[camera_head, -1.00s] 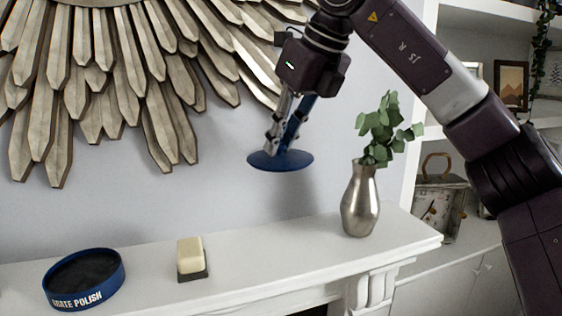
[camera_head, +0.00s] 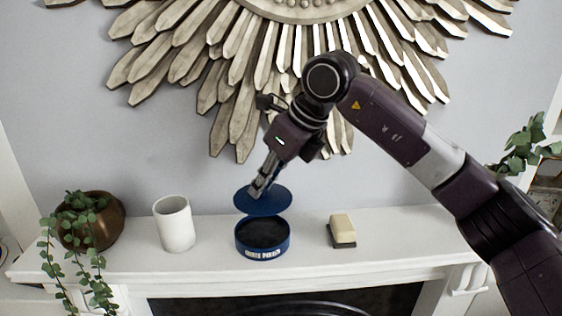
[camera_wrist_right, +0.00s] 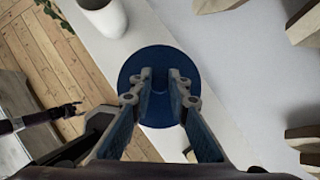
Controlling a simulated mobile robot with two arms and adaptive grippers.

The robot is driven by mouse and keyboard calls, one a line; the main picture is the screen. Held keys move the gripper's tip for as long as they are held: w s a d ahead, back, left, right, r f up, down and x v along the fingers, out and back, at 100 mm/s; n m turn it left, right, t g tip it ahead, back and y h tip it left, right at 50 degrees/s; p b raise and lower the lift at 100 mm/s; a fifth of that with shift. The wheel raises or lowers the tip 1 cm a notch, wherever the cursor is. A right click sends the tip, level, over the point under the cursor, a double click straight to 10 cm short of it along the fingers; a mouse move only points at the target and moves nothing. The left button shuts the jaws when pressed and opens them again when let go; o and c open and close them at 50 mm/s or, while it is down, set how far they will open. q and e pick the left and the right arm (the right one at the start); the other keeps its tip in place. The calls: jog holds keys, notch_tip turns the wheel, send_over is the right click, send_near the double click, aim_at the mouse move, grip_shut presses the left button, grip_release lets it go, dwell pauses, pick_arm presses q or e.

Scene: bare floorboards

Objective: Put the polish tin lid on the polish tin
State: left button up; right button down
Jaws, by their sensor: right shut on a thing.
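The polish tin (camera_head: 263,249) is a round blue open tin with a dark inside and pale lettering. It stands on the white mantel. The polish tin lid (camera_head: 270,203) is a flat blue disc. My right gripper (camera_head: 258,192) is shut on the lid and holds it a little above and behind the tin in the head view, apart from it. In the right wrist view the lid (camera_wrist_right: 150,62) shows beyond the fingers (camera_wrist_right: 160,92) and the tin is hidden. My left gripper is not in the head view.
A white cup (camera_head: 175,226) stands left of the tin, and a copper pot (camera_head: 105,225) with a trailing plant is further left. A brush with a cream top (camera_head: 342,229) lies right of the tin. The mantel (camera_head: 400,238) is clear further right. A metal sunburst (camera_head: 235,110) hangs above.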

aim_at(267, 198)
jog(key=shift+a+f, duration=0.1)
jog(key=shift+a, duration=0.3)
jog(key=shift+f, duration=0.2)
jog(key=shift+d+f+b, duration=0.25)
jog(key=shift+f+b, duration=0.25)
jog(key=shift+f, duration=0.05)
notch_tip(267, 198, down, 4)
jog(key=shift+a+r+b, duration=0.1)
jog(key=shift+r+b, duration=0.1)
jog(key=shift+b, duration=0.95)
jog(key=shift+f+b, duration=0.3)
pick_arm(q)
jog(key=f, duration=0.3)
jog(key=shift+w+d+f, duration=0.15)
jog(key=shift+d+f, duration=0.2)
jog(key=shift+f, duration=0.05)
pick_arm(e)
jog(key=shift+f, duration=0.2)
pick_arm(q)
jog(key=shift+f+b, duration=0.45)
jog(key=shift+b, duration=0.1)
pick_arm(e)
jog(key=shift+f, duration=0.15)
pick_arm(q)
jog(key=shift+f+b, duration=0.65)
pick_arm(e)
jog(key=shift+f, duration=0.8)
